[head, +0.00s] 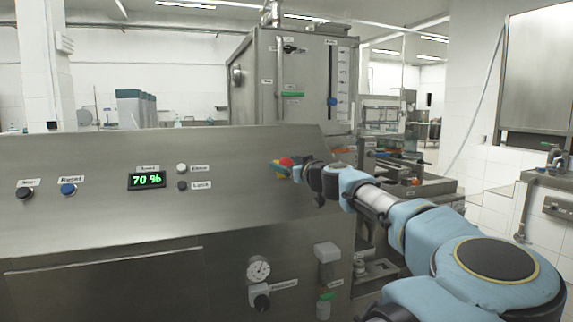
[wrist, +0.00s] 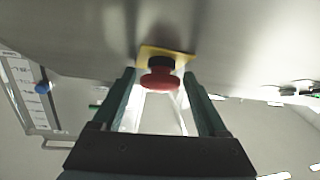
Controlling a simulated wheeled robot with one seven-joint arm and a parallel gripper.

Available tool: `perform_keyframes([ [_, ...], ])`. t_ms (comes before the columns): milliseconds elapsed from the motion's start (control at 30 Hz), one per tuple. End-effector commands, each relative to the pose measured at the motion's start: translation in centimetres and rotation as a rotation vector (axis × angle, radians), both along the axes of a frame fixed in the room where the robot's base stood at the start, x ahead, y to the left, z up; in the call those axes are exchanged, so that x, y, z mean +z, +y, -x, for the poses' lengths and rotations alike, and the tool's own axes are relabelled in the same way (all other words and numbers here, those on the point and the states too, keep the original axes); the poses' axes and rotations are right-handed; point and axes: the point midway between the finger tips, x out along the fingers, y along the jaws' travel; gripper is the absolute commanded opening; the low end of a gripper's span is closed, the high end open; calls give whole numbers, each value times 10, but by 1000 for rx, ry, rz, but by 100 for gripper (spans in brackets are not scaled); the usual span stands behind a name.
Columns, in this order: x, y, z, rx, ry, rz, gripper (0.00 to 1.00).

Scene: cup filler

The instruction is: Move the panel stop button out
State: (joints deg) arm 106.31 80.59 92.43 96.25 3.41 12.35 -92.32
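The panel stop button (wrist: 161,80) is a red mushroom head on a black collar over a yellow square plate, set in the steel panel. In the wrist view it sits between the two dark green fingers of my gripper (wrist: 163,88), which are apart with a gap on each side of the red head. In the head view the red button (head: 286,161) shows at the right end of the panel, partly hidden by my gripper (head: 284,170). Whether a finger touches the button's far side cannot be seen.
The steel panel (head: 90,225) carries a black knob (head: 25,193), a blue knob (head: 68,189), a display (head: 147,180) reading 70 %, and a round gauge (head: 258,269). A steel tank (head: 300,80) stands behind the panel. Open air lies in front of the panel's left part.

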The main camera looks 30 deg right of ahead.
Motion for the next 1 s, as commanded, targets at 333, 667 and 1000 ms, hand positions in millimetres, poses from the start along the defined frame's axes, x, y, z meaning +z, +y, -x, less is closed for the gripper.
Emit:
perform_keyframes([
  [333,0,0,0,0,0,0,35],
  [667,0,0,0,1,0,0,0],
  [1000,0,0,0,1,0,0,0],
])
